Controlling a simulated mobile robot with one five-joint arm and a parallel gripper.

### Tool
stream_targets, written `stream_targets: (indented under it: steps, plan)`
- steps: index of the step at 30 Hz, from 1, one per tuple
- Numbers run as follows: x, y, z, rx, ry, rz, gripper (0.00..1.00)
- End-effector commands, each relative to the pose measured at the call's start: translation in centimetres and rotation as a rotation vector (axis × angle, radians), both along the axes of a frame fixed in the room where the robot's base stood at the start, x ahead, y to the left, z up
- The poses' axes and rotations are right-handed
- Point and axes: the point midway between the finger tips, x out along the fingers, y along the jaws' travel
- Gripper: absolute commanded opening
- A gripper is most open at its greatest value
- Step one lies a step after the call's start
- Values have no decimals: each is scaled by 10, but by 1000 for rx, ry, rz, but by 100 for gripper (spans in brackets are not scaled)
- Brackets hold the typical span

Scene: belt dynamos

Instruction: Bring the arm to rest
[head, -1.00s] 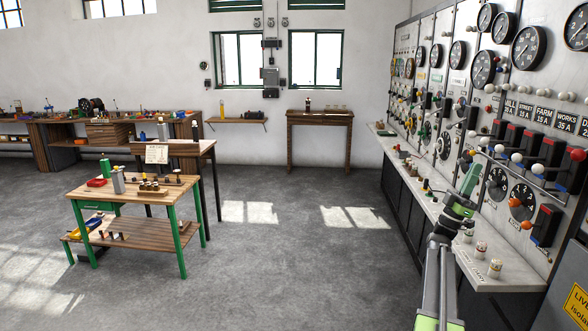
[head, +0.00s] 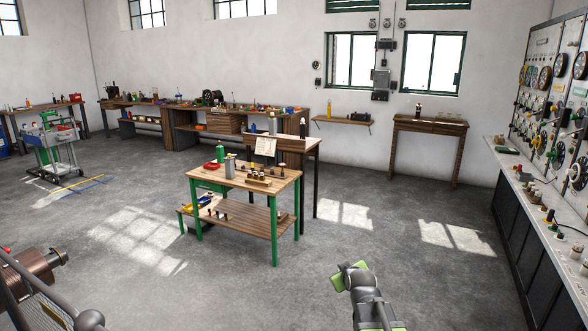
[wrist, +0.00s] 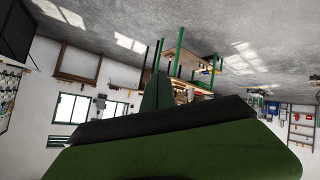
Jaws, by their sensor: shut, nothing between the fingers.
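My gripper (head: 350,275) is low in the middle of the head view, at the end of my folded arm, over the open grey floor. It holds nothing and touches nothing that I can see. Its fingers are hard to make out in the head view. In the wrist view my gripper (wrist: 157,92) shows as a green shape, with the room upside down behind it.
A green-legged workbench (head: 243,181) with small items stands ahead. The switchboard ledge (head: 545,215) runs along the right. A copper-wound machine (head: 35,270) with a rail is at the lower left. The floor around my arm is clear.

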Motion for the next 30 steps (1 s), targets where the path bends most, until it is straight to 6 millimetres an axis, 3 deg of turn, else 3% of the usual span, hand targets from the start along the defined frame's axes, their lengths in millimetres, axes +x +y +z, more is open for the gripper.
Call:
stream_targets:
  steps: [1, 3, 6, 9, 12, 14, 30]
  plan:
    - [-36, 6, -27, 37, 149, -23, 0]
    - [-86, 3, -61, 87, 366, -90, 0]
    - [-153, -1, -91, 136, 638, -206, 0]
    - [-203, -5, -103, 163, 840, -322, 0]
    - [-229, -6, -105, 181, 952, -409, 0]
    - [-236, -5, -105, 194, 978, -445, 0]
    - [-235, -4, -106, 203, 972, -458, 0]
